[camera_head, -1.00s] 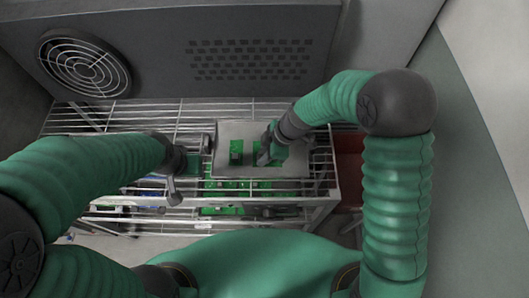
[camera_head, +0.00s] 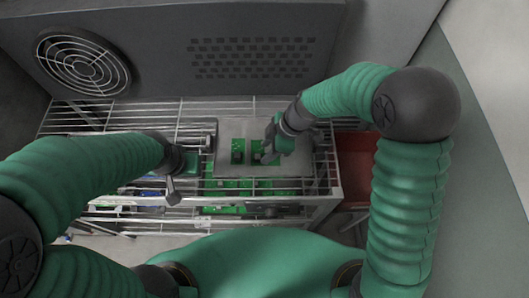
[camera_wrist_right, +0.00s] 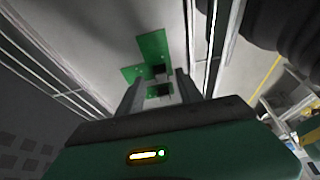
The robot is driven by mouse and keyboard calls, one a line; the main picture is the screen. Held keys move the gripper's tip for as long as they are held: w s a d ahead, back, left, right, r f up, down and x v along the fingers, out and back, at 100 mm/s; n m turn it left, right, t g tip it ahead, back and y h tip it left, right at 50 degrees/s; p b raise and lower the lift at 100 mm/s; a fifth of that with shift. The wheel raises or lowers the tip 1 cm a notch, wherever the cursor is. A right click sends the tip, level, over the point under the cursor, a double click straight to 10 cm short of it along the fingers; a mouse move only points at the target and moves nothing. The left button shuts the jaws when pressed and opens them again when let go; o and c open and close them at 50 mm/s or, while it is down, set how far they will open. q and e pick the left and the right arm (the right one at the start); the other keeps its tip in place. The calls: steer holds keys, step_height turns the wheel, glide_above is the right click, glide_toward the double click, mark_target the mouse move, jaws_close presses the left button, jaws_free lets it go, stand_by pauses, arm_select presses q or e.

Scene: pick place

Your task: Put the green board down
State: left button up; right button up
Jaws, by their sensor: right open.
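Two small green boards lie on a grey plate (camera_head: 290,178) on top of the wire rack. The left green board (camera_head: 238,151) lies clear of my gripper. The other green board (camera_head: 257,148) is beside the fingers of my right gripper (camera_head: 268,153) and partly hidden by them. In the right wrist view, a green board (camera_wrist_right: 153,47) and dark parts appear just beyond the two fingers (camera_wrist_right: 158,92), which stand apart. My right gripper is open. My left gripper (camera_head: 174,185) is over the rack's left part, and its opening cannot be made out.
The wire rack (camera_head: 110,118) has more green boards (camera_head: 228,184) on a lower level. A grey machine with a round fan grille (camera_head: 83,62) stands behind. A red bin (camera_head: 355,160) is to the right, partly behind my right arm.

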steer(key=d+v, duration=0.1)
steer(key=v, duration=0.7)
steer(key=s+d+f+m+t+h, duration=0.1)
steer(key=s+d+m+h, duration=0.1)
steer(key=s+d+m, duration=0.3)
steer(key=s+d+f+m+t+h, duration=0.1)
steer(key=s+d+m, duration=0.3)
steer(key=d+m, duration=0.6)
steer(key=m+h, duration=0.1)
steer(key=m, duration=0.2)
steer(key=shift+s+t+h, duration=0.3)
steer(key=shift+s, duration=0.05)
steer(key=shift+a+r, duration=0.1)
